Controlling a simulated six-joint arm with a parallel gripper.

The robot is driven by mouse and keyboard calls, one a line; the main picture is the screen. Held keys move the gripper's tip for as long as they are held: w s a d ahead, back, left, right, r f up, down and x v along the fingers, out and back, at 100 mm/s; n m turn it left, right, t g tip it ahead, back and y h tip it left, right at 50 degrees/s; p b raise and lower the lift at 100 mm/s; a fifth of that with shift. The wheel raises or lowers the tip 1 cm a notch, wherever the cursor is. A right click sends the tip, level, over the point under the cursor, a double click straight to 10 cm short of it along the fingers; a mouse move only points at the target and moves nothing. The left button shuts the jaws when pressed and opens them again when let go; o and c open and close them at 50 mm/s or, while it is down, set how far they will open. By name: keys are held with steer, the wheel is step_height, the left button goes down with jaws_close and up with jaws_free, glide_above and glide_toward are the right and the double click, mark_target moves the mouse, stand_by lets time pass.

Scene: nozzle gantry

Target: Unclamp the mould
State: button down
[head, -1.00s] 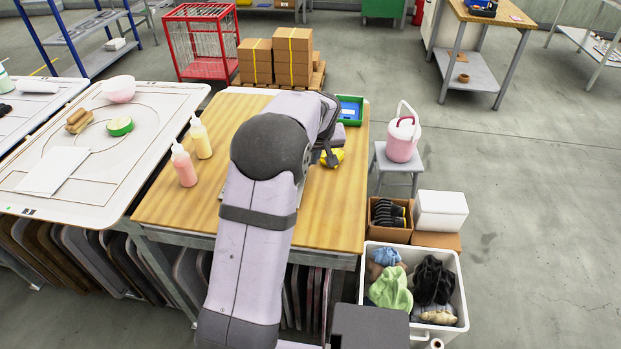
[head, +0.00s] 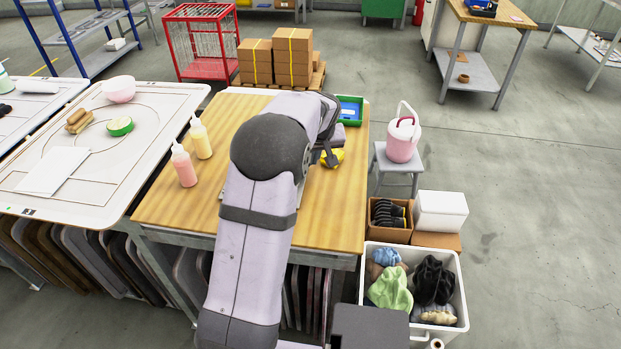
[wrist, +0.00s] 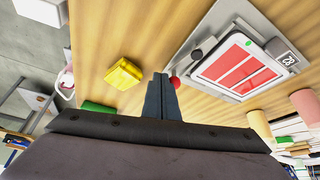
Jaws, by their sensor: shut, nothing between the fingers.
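The mould (wrist: 236,66) shows in the wrist view as a grey frame with red panels, on a grey base plate (wrist: 275,22) on the wooden table. A black ball knob (wrist: 197,54) and a red ball knob (wrist: 175,82) sit at its near left edge. I cannot tell the clamp's position. My gripper (wrist: 161,80) is shut and empty, its fingertips beside the red knob; I cannot tell if they touch. In the head view my arm hides most of the mould and my fingertips.
A yellow block (wrist: 123,73) lies on the table left of my fingers in the wrist view. In the head view, pink (head: 184,164) and cream (head: 200,136) bottles stand left of my arm. A green-and-blue tray (head: 349,110) sits at the back right. The table's right front (head: 335,215) is clear.

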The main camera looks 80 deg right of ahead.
stand_by(0.4)
steer(key=shift+s+a+f+b, duration=0.2)
steer(key=shift+s+b, duration=0.25)
steer(key=shift+s, duration=0.1)
steer(key=shift+s+a+f+b, duration=0.25)
steer(key=shift+s+b, duration=0.15)
steer(key=shift+s, duration=0.2)
steer(key=shift+s+a+f+b, duration=0.1)
steer(key=shift+s+a+b, duration=0.1)
steer(key=shift+s+b, duration=0.25)
steer(key=s+a+r, duration=0.1)
steer(key=s+r, duration=0.1)
steer(key=r, duration=0.2)
steer(key=s+a+r+b, duration=0.1)
steer(key=s+r, duration=0.1)
steer(key=r, duration=0.3)
steer(key=shift+s+r, duration=0.2)
steer(key=shift+s, duration=0.1)
